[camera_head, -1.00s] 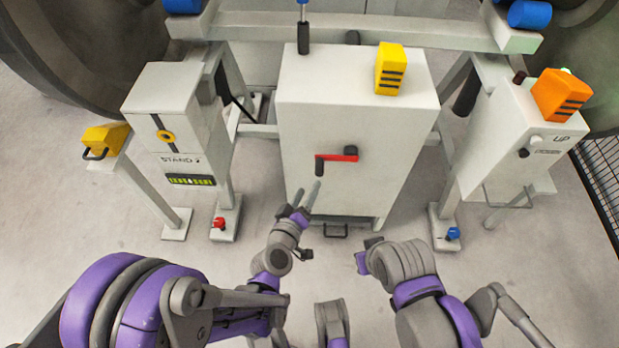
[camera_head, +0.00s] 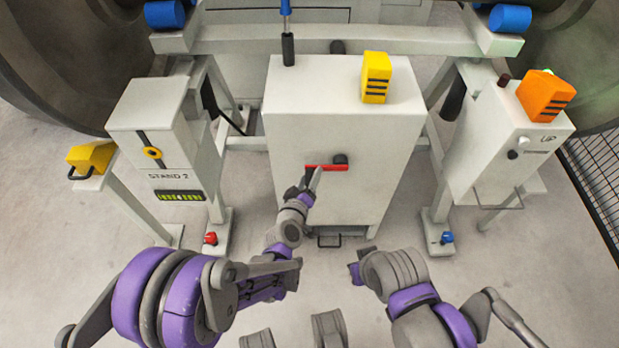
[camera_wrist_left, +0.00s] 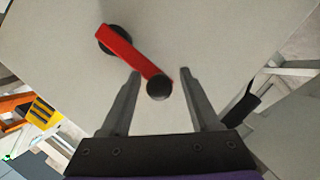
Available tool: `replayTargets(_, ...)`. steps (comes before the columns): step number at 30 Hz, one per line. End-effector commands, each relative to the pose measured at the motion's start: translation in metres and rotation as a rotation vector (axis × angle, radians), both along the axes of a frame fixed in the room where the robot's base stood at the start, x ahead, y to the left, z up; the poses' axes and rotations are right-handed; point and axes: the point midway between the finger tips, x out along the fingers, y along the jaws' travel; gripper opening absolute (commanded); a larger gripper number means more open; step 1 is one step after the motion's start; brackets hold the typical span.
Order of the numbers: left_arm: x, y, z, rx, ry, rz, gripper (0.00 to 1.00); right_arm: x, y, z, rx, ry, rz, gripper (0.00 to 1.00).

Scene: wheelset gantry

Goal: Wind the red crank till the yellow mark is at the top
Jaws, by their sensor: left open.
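The red crank (camera_head: 335,168) is on the front face of the white cabinet (camera_head: 350,210). Its arm runs left from a dark hub (camera_head: 340,159). In the left wrist view the red crank (camera_wrist_left: 131,50) slants from the hub down to a black handle (camera_wrist_left: 159,89) seen end-on. My left gripper (camera_head: 316,178) is at the handle end. In its wrist view the fingers (camera_wrist_left: 158,74) are open, one on each side of the handle, with gaps. A round yellow piece (camera_head: 152,152) sits on a dark slot of the STAND 2 box; I cannot tell whether it is the yellow mark. My right gripper (camera_head: 357,271) is low, away from the cabinet, its fingers unclear.
A yellow block (camera_head: 376,77) and a black-handled blue rod (camera_head: 288,48) are on the cabinet top. A handle (camera_head: 328,240) sticks out at its foot. The STAND 2 box (camera_head: 150,115) is left, a box with an orange block (camera_head: 545,93) right. Floor in front is clear.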

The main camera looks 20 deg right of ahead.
Motion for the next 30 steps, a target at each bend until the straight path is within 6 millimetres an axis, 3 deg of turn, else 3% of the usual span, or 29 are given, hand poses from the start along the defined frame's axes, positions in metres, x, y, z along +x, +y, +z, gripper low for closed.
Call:
replayTargets(2,-0.0002,0.0001,0.0001,0.000,0.000,0.000,0.62,0.0000,0.0000,0.0000,0.000,0.000,0.000,0.00)
replayTargets(12,-0.0003,0.0004,0.0001,0.000,0.000,0.000,0.01,0.0000,0.0000,0.0000,0.000,0.000,0.000,0.00)
replayTargets(30,-0.0004,0.0004,0.0000,0.001,-0.001,0.000,0.00,0.0000,0.0000,0.0000,0.000,0.000,0.000,0.00)
